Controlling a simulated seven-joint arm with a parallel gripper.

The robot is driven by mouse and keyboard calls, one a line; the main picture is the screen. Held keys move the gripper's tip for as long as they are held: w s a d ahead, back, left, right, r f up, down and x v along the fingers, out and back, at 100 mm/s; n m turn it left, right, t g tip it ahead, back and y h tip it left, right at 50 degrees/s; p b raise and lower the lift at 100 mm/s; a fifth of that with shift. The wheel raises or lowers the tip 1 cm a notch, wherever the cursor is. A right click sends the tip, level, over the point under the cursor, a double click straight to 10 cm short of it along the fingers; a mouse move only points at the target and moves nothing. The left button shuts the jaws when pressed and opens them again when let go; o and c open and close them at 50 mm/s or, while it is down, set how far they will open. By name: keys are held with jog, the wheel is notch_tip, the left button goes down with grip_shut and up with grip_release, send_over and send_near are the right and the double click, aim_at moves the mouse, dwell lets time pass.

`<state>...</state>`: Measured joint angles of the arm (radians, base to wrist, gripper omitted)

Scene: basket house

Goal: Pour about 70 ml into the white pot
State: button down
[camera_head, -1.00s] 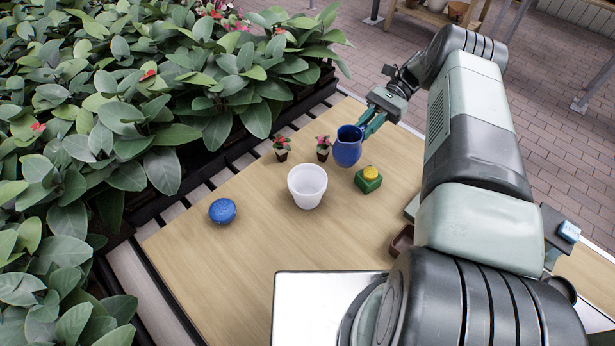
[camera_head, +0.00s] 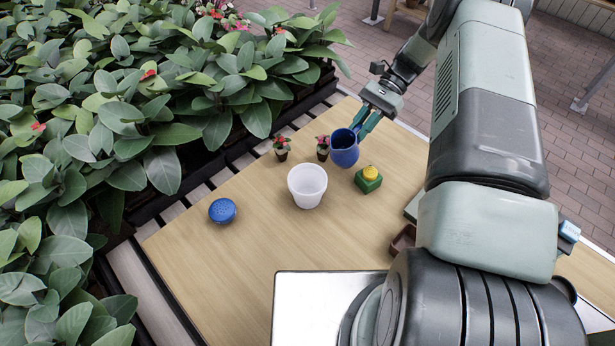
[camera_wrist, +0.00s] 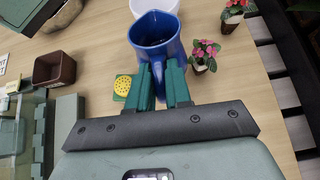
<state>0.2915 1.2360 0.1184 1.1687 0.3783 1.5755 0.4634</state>
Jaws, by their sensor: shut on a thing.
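The white pot (camera_head: 307,188) stands upright and open on the wooden table, in the middle of the head view. In the wrist view the white pot (camera_wrist: 150,6) shows at the top, partly hidden behind the jug. A blue jug (camera_head: 344,150) is to the right of the pot and apart from it. My gripper (camera_head: 364,122) is shut on the jug's handle side. In the wrist view the green fingers of my gripper (camera_wrist: 162,82) close around the handle of the jug (camera_wrist: 155,42). The jug looks slightly tilted; its contents are not clear.
Two small potted flowers (camera_head: 282,148) (camera_head: 322,147) stand behind the pot. A green block with a yellow top (camera_head: 368,179) is right of it. A brown square pot (camera_wrist: 54,70) is nearby. Leafy plants (camera_head: 120,90) border the table.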

aim_at(352, 131)
jog(key=shift+s+a+r+t+h, duration=0.45)
jog(key=shift+a+r+t+h, duration=0.05)
jog(key=shift+r, duration=0.15)
jog(key=shift+s+a+t+h, duration=0.6)
jog(key=shift+s+a, duration=0.1)
jog(key=shift+a, duration=0.05)
jog(key=s+a+r+t+h, duration=0.1)
jog(key=r, duration=0.1)
jog(key=s+a+r+t+h, duration=0.1)
jog(key=r+h, duration=0.1)
jog(key=shift+s+a+t, duration=0.2)
jog(key=shift+a+t, duration=0.15)
jog(key=shift+t, duration=0.05)
jog(key=shift+s+a+f+t+h, duration=0.15)
jog(key=shift+s+a+t+h, duration=0.05)
jog(key=shift+t+h, duration=0.25)
jog(key=shift+s+a, duration=0.1)
jog(key=shift+s+a+r+t+h+p, duration=0.3)
jog(key=shift+r+t+h, duration=0.15)
jog(key=shift+h, duration=0.2)
jog(key=shift+s+a+r+t+h+p, duration=0.4)
jog(key=shift+t+h+p, duration=0.1)
jog(key=shift+t, duration=0.1)
dwell(0.3)
